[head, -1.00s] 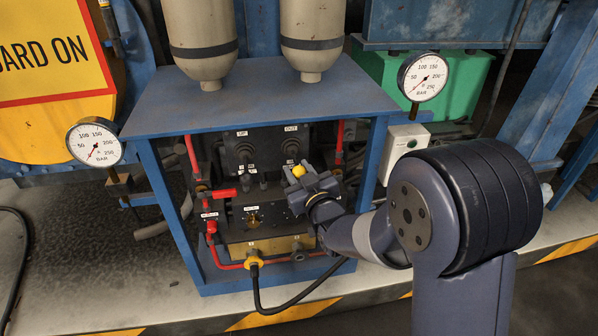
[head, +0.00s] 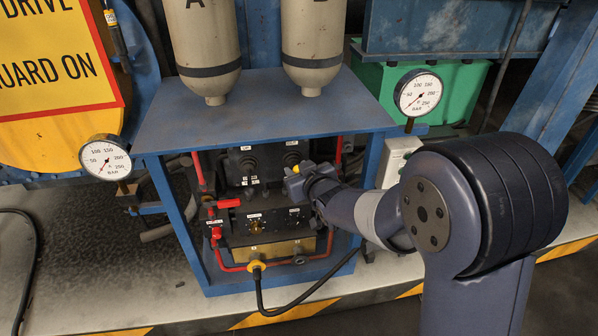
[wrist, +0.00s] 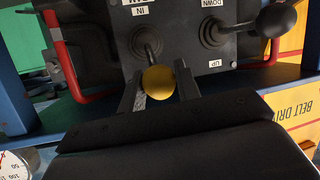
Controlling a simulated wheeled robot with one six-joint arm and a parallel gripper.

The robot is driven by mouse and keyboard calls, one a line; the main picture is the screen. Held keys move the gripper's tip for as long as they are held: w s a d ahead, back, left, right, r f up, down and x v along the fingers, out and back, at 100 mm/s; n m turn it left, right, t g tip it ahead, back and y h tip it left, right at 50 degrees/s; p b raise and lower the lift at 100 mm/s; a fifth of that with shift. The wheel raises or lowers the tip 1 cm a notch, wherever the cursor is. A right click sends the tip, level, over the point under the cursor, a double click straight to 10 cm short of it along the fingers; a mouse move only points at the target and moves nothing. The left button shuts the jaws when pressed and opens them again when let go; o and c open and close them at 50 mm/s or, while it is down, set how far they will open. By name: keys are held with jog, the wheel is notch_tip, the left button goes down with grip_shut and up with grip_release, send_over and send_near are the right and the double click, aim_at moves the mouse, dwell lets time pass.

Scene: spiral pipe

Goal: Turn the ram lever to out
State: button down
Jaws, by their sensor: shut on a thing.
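The ram lever has a yellow knob (wrist: 158,82) and a dark stem rising from a rubber boot on the black panel. My gripper (wrist: 160,90) has one finger on each side of the knob and is shut on it. In the head view the yellow knob (head: 296,168) shows at the tip of my gripper (head: 299,174), just below the OUT label (head: 291,143). In the wrist view the IN label (wrist: 141,12) is near the boot. The stem is mostly hidden by my gripper in the head view.
A second lever with a black knob (wrist: 277,20) stands beside it, with UP and DOWN labels. Red guard bars (wrist: 66,55) flank the panel. The blue frame (head: 260,105) encloses the valves from above and the sides. A gauge (head: 418,92) stands at right.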

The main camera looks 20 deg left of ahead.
jog(key=c, duration=1.1)
grip_release()
jog(key=shift+r, duration=0.1)
jog(key=shift+o, duration=0.2)
jog(key=v, duration=1)
jog(key=shift+s+d, duration=0.25)
jog(key=shift+a, duration=0.1)
jog(key=x, duration=1.1)
jog(key=shift+s+f, duration=0.25)
jog(key=shift+f, duration=0.2)
jog(key=shift+r, duration=0.15)
